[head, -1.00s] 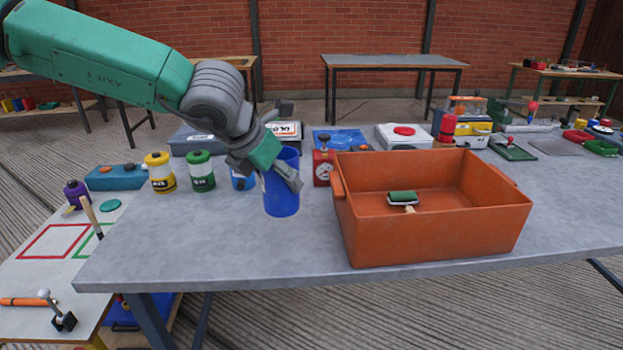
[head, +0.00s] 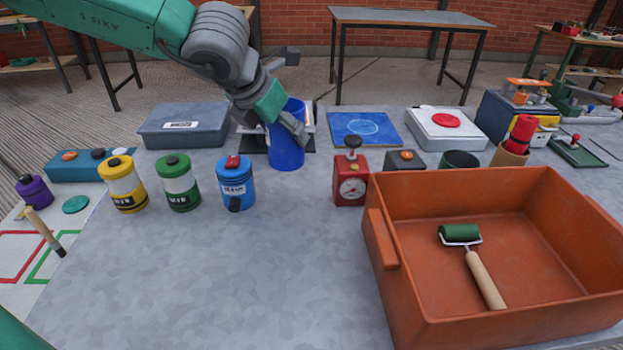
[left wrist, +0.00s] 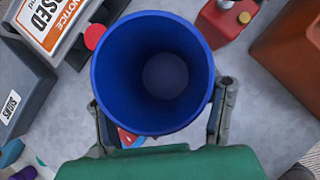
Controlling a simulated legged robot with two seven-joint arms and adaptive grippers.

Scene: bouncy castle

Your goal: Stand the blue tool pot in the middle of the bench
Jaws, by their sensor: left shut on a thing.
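The blue tool pot (head: 286,150) is upright toward the back of the grey bench (head: 215,270). My left gripper (head: 292,120) is shut on it, with a finger on either side in the left wrist view (left wrist: 165,125). That view looks down into the open pot (left wrist: 150,75), which looks empty. I cannot tell whether its base touches the bench or hangs a little above it. My right gripper is not in view.
Yellow (head: 123,185), green (head: 178,184) and blue (head: 236,184) jars stand left of the pot. A red gauge box (head: 351,188) and an orange crate (head: 382,240) holding a roller (head: 475,265) are right. A blue panel (head: 362,127) lies behind. The front-left bench is clear.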

